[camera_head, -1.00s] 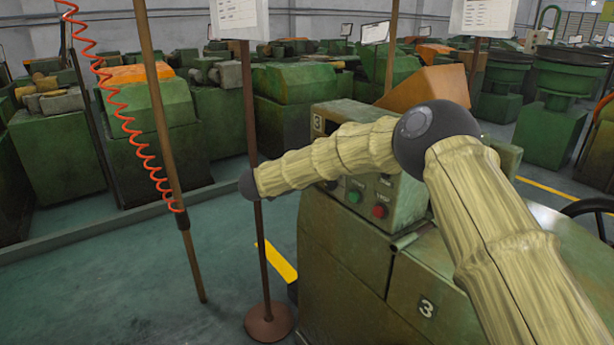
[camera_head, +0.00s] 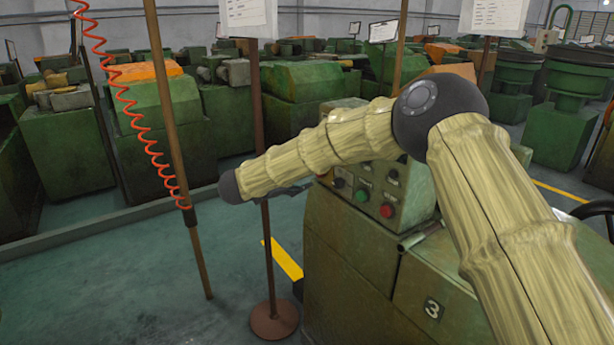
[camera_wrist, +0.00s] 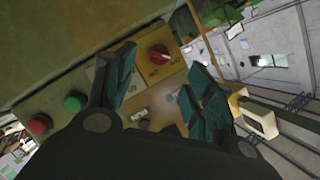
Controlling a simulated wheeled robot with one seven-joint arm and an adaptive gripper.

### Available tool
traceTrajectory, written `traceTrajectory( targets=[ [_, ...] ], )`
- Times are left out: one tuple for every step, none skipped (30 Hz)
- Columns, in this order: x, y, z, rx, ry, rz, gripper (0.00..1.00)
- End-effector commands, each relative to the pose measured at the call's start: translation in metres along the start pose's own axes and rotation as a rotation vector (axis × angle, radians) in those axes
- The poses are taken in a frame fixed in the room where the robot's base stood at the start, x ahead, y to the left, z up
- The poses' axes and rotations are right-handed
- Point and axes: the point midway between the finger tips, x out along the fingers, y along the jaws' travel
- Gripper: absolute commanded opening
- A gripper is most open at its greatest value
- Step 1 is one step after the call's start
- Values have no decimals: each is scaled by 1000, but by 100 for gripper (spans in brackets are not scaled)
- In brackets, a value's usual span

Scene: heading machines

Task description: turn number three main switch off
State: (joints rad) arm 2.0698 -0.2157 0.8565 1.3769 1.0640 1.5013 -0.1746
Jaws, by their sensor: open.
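The machine marked 3 (camera_head: 350,250) stands right of centre in the head view. Its control panel carries a green button (camera_head: 362,195) and a red button (camera_head: 386,210). In the wrist view a red rotary switch (camera_wrist: 158,55) with a light mark sits on a yellowish labelled plate. My gripper (camera_wrist: 160,70) is open, its teal fingers on either side of the switch in the picture, with nothing held. I cannot tell whether they touch it. In the head view my arm hides the switch and most of my gripper.
The green button (camera_wrist: 75,102) and red button (camera_wrist: 40,125) lie left of my gripper in the wrist view. A thin stand pole (camera_head: 268,250) and a brown post (camera_head: 170,120) with a red coiled hose rise left of the machine. Open floor lies at the lower left.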

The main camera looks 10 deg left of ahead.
Motion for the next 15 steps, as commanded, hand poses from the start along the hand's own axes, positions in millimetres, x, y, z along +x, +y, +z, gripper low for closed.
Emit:
traceTrajectory(
  targets=[
    [-8, -1, 0, -1, 0, -2, 54],
    [-12, -1, -1, 0, 0, -2, 54],
    [-18, -1, 0, -1, 0, -1, 54],
    [-21, 0, 0, -1, 0, -1, 54],
    [-24, 0, 0, -1, -1, 0, 54],
    [-28, 0, 0, 0, -1, 0, 54],
    [-30, 0, 0, 0, -1, 0, 54],
    [-32, 0, 0, 0, -1, -1, 54],
    [-34, 0, 0, 0, 0, -1, 54],
    [-35, 0, 0, 1, 0, -1, 54],
    [-36, 0, 0, 1, 0, -1, 54],
    [-36, 0, 0, 1, 0, -1, 54],
    [-37, 0, 0, 1, 0, 0, 54],
    [-37, 0, 0, 1, 0, 0, 54],
    [-37, 0, 0, 1, 0, 0, 54]
  ],
)
